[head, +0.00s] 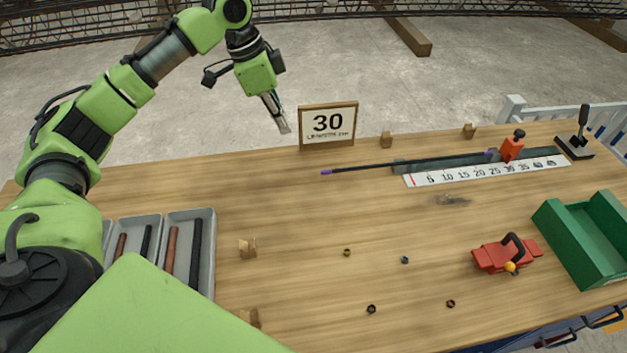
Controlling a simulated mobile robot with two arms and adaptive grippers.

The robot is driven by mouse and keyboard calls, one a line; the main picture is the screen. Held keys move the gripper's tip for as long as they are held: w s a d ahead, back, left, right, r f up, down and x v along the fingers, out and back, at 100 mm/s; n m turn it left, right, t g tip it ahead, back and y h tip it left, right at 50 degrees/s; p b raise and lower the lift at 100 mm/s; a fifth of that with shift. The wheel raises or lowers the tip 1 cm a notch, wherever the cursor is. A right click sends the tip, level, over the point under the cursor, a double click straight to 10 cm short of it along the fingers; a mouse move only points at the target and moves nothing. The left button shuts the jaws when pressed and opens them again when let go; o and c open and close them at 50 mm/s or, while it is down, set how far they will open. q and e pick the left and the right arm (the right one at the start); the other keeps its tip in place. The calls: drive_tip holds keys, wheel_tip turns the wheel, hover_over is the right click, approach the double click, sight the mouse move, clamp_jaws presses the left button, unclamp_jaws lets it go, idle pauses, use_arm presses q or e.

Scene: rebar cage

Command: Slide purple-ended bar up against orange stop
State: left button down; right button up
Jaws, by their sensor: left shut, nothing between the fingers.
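A thin dark bar (365,167) with purple ends lies along the back of the workbench, its right part in a grey channel (402,166) behind a white scale. Its left purple end sticks out past the channel's left end. Its right purple end is a little left of the orange stop (511,148); a narrow gap seems to show between them. The stop stands on the channel, near the scale's 30 to 35 marks. My left gripper (284,127) is shut and empty, at the bench's back edge, left of the bar's left end. My right gripper is out of view.
The white scale (485,173) lies before the channel. A black-handled device (575,146), green bin (584,240), red tool (506,254), grey trays (206,214) and several nuts occupy the bench. The middle is mostly clear.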

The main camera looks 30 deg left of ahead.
use_arm(q)
wheel_tip(320, 180, down, 6)
drive_tip(key=f+b, duration=0.1)
drive_tip(key=b, duration=0.4)
approach(318, 180)
drive_tip(key=f, duration=0.2)
drive_tip(key=a+f, duration=0.1)
drive_tip(key=f, duration=0.1)
drive_tip(key=s+f, duration=0.1)
drive_tip(key=f, duration=0.1)
drive_tip(key=shift+a+f, duration=0.15)
drive_tip(key=shift+a, duration=0.05)
drive_tip(key=shift+w+d+r, duration=0.2)
drive_tip(key=shift+w+d, duration=0.55)
drive_tip(key=shift+d, duration=0.25)
drive_tip(key=shift+w+d, duration=0.3)
drive_tip(key=shift+d, duration=0.15)
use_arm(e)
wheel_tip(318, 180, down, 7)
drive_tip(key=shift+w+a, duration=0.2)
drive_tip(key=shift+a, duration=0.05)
